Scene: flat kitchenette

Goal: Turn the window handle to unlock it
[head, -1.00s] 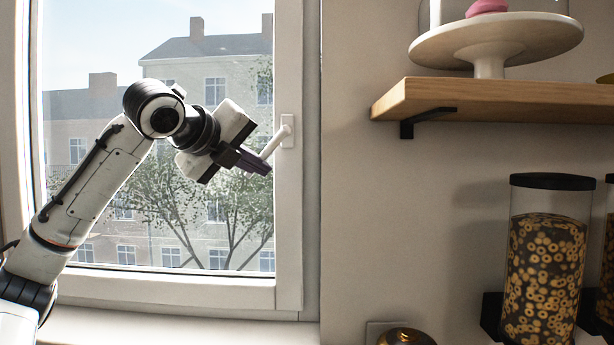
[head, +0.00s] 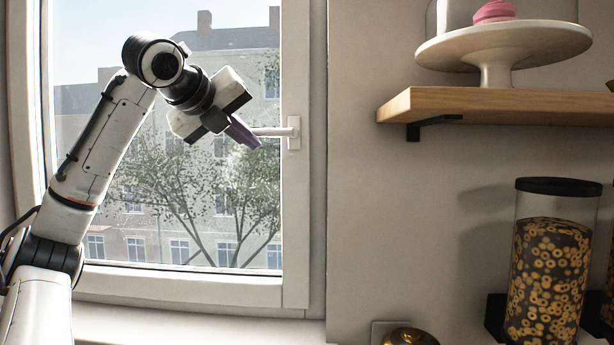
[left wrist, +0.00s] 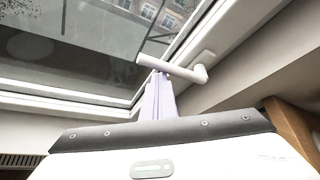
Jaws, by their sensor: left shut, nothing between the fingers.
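The white window handle (head: 272,132) sits on the right side of the window frame. Its lever lies about level and points left from its base plate (head: 294,133). My left gripper (head: 243,134) is at the lever's free end, with its purple fingers shut and nothing between them. In the left wrist view, the handle (left wrist: 183,71) crosses just past the tips of the fingers (left wrist: 160,98). The fingertips appear to meet the lever, though contact is not certain. The lever's free end is partly hidden by the fingers in the head view. My right gripper is not in view.
The window pane (head: 190,230) is behind my left arm, inside a white frame (head: 304,220). Right of it, a wooden shelf (head: 480,106) carries a cake stand (head: 495,50). A cereal jar (head: 550,270) stands lower right. The wall between is clear.

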